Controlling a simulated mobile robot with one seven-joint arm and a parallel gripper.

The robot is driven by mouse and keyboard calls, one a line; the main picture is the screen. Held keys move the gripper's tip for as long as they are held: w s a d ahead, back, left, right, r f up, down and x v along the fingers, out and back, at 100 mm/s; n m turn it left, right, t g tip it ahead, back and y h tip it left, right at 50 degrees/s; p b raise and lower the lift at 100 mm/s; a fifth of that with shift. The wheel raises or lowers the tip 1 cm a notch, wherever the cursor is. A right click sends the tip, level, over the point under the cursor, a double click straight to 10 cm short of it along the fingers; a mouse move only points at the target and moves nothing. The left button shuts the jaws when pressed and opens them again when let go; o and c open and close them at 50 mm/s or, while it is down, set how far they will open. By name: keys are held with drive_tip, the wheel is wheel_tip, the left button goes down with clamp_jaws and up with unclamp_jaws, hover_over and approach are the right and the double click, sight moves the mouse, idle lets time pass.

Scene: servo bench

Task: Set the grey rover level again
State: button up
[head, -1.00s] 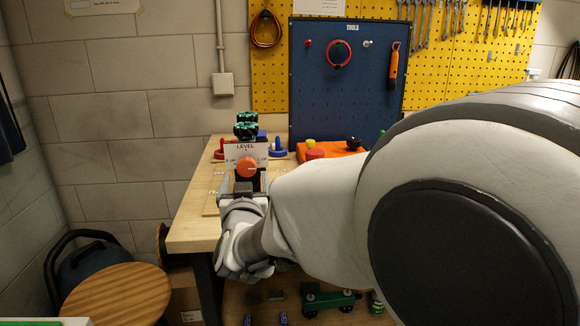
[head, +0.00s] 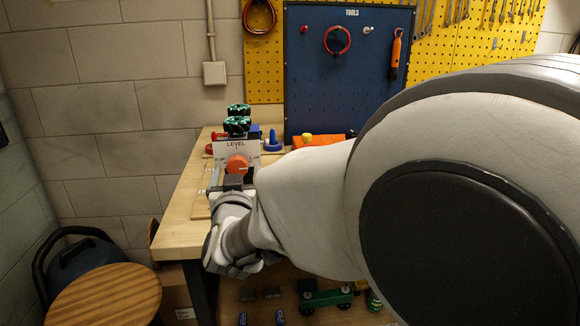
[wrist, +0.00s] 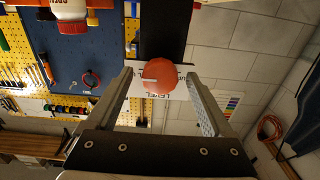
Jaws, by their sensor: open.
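A white panel marked LEVEL (head: 224,148) stands on the bench with a round orange-red knob (head: 237,164) on its face. In the wrist view the knob (wrist: 159,77) carries a pale pointer line towards the left of the picture. My gripper (head: 238,180) is in front of the panel. In the wrist view my gripper (wrist: 160,80) is open, with one finger on each side of the knob; whether they touch it I cannot tell. Dark green wheel-like parts (head: 237,126) show above the panel. The rover's grey body is not clearly visible, so its tilt cannot be read.
The wooden bench (head: 180,232) has red and blue items (head: 271,140) and an orange item (head: 318,140) behind the panel. A blue tool board (head: 345,100) stands behind. A round wooden stool (head: 105,298) is at lower left. A green vehicle (head: 325,296) sits below the bench.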

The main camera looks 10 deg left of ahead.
drive_tip(key=shift+c, duration=0.2)
clamp_jaws()
